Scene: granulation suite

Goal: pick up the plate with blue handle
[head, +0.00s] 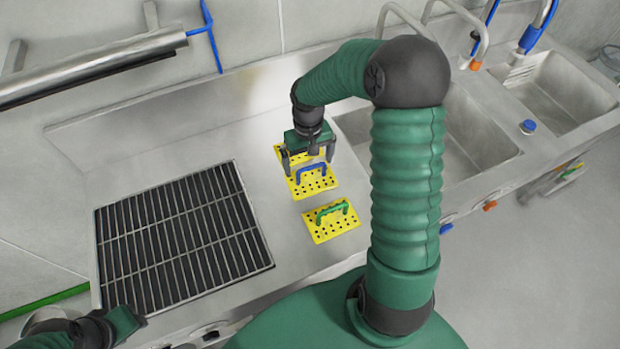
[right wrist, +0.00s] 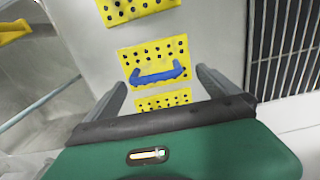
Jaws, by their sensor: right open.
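The yellow perforated plate with the blue handle (head: 323,184) lies flat on the steel counter, the middle one of three yellow plates. It also shows in the right wrist view (right wrist: 133,56), with its blue handle (right wrist: 158,76) ahead of the fingers. My right gripper (head: 309,163) is open and empty, pointing down above the counter by this plate and the one behind it. Its fingers (right wrist: 162,78) appear either side of the blue handle in the right wrist view; contact cannot be told. My left gripper (head: 118,325) is only partly visible at the lower left, its jaws unclear.
A yellow plate with a green handle (head: 345,226) lies nearer me. Another yellow plate (head: 282,152) lies behind, partly hidden by my right gripper. A dark slatted grate (head: 180,240) is left. Steel sinks (head: 470,135) are right. Bare counter separates plates and grate.

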